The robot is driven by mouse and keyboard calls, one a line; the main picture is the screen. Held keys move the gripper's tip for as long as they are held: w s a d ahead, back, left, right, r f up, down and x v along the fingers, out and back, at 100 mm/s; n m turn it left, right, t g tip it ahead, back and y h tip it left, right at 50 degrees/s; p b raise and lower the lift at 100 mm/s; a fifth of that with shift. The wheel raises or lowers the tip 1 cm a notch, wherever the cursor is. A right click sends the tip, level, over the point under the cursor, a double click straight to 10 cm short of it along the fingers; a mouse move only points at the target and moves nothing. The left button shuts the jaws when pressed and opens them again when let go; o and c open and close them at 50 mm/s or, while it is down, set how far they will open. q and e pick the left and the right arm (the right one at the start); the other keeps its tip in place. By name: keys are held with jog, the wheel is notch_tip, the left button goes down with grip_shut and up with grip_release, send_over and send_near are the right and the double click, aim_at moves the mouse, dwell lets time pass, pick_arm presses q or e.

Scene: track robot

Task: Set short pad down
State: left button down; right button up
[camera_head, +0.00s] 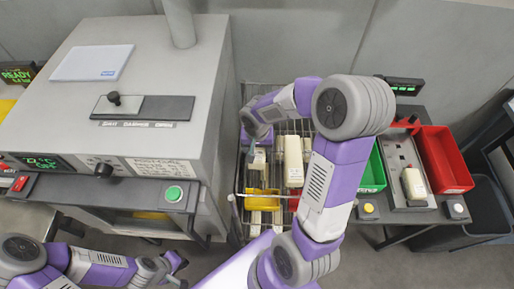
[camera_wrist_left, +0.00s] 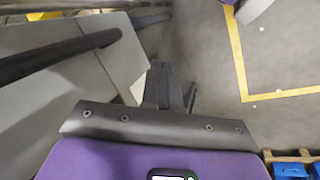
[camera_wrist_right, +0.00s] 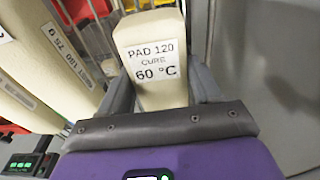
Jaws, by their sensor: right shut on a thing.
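My right gripper (camera_wrist_right: 162,95) is shut on a cream pad (camera_wrist_right: 150,50) labelled PAD 120 CURE 60 °C, with one finger on each side of it. In the head view my right gripper (camera_head: 257,134) is over the wire rack (camera_head: 245,193), and the short pad (camera_head: 258,158) shows just below it. The right wrist view does not show clearly whether the pad touches the rack. A longer cream pad (camera_head: 293,155) stands to its right. My left gripper (camera_head: 172,266) is low in front of the oven; its fingers look together and empty in the left wrist view (camera_wrist_left: 168,88).
The grey oven (camera_head: 150,60) stands left of the rack, with a handle bar across its front. A yellow piece (camera_head: 262,200) sits in the rack's near part. Right of the rack are a green bin (camera_head: 373,172), a fixture holding a cream piece (camera_head: 414,183) and a red bin (camera_head: 444,155).

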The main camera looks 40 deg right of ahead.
aim_at(257, 151)
jog(key=o, duration=1.1)
jog(key=shift+o, duration=0.2)
jog(key=shift+r+p, duration=0.25)
jog(key=shift+p, duration=0.2)
notch_tip(257, 151, up, 12)
jog(key=shift+s+a+f+p, duration=0.15)
jog(key=shift+s+a+p, duration=0.2)
jog(key=shift+s+a, duration=0.1)
